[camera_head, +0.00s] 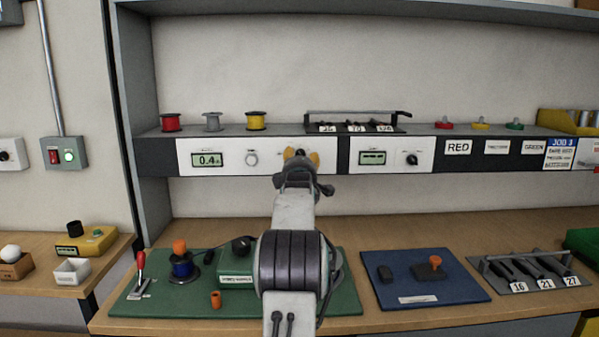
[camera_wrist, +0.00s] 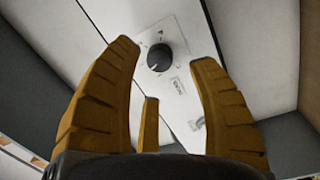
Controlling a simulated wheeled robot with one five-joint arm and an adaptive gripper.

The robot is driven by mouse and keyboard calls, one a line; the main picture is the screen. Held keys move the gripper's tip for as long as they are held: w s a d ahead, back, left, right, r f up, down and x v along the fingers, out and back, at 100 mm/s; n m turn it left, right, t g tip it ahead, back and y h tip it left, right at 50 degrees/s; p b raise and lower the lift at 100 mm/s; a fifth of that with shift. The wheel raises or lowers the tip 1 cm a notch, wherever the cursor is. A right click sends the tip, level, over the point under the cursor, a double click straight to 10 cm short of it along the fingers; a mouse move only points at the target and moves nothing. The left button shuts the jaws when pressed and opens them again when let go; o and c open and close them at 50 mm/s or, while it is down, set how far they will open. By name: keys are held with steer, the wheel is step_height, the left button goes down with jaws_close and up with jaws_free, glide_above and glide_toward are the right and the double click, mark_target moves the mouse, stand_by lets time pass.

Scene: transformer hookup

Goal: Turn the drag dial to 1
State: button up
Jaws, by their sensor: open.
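A black round dial (camera_wrist: 160,57) with a pale pointer mark sits on a white panel (camera_wrist: 178,85) in the wrist view. Small marks surround it, and the label beside it is too small to read surely. My gripper (camera_wrist: 165,56) is open, with its orange-brown fingers spread on either side of the dial and nothing held. In the head view my gripper (camera_head: 302,157) is in front of the right part of the left white panel (camera_head: 225,165), and it mostly hides the dial there. Whether the fingers touch the dial cannot be told.
The left panel has a display (camera_head: 209,160) reading about 0.4 and a pale knob (camera_head: 251,159). A second panel to the right has a display (camera_head: 373,158) and a black knob (camera_head: 412,159). Spools and a tool rack (camera_head: 357,122) stand on the shelf above.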

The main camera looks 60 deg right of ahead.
steer(key=v, duration=0.8)
steer(key=shift+a, duration=0.2)
steer(key=shift+s, duration=0.15)
steer(key=w+d+m+p, duration=0.4)
steer(key=w+d+m, duration=0.2)
steer(key=d+m, duration=0.4)
steer(key=shift+d+r+m, duration=0.3)
steer(key=shift+r+m, duration=0.05)
steer(key=shift+m, duration=1.55)
